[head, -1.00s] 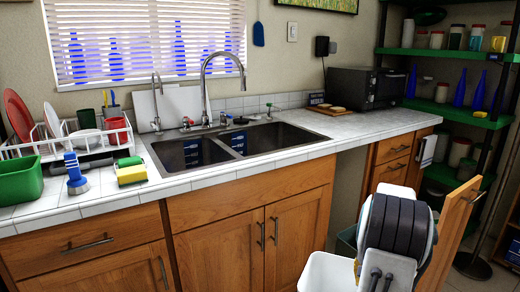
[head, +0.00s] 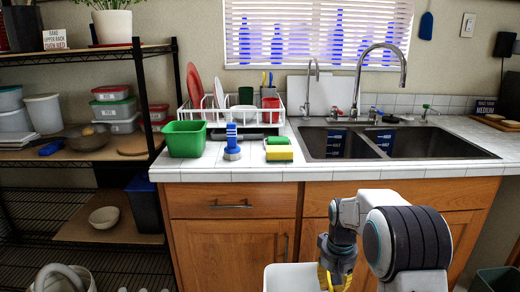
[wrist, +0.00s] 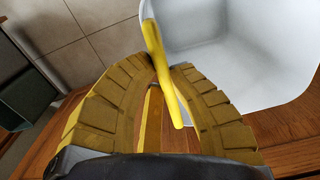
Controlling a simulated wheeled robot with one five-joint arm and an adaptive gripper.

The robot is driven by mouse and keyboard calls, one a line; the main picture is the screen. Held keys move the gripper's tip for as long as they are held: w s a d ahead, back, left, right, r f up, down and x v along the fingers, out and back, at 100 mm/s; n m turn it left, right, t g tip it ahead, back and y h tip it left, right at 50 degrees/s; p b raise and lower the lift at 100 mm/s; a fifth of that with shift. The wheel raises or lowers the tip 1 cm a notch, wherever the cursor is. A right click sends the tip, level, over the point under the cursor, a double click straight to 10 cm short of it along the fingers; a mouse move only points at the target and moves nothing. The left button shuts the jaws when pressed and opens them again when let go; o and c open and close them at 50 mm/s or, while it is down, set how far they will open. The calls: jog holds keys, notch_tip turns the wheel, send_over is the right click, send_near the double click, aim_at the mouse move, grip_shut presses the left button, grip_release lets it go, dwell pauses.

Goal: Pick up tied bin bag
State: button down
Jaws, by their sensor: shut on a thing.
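My gripper (wrist: 158,85) has yellow ribbed fingers and is shut on a yellow strip (wrist: 162,72) that sticks out past the fingertips. I cannot tell whether this strip belongs to a bin bag; no bag body shows clearly. My gripper also shows in the head view (head: 328,272), pointing down at the bottom edge, partly cut off. A white open bin (head: 287,278) is beside it on the left, in front of the cabinet. In the wrist view the white bin (wrist: 240,50) looks pale and bare inside where visible.
A wooden cabinet (head: 235,245) with a tiled counter and sink (head: 395,143) stands close in front of me. A black wire shelf (head: 90,195) is at the left. A dark container (head: 492,280) is at the lower right. Tiled floor (wrist: 60,30) shows beyond the gripper.

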notch_tip(320, 180, up, 16)
jog(key=s+a+p, duration=0.2)
jog(key=p, duration=2.2)
jog(key=shift+a+n, duration=0.2)
jog(key=shift+n, duration=0.1)
jog(key=shift+d, duration=0.1)
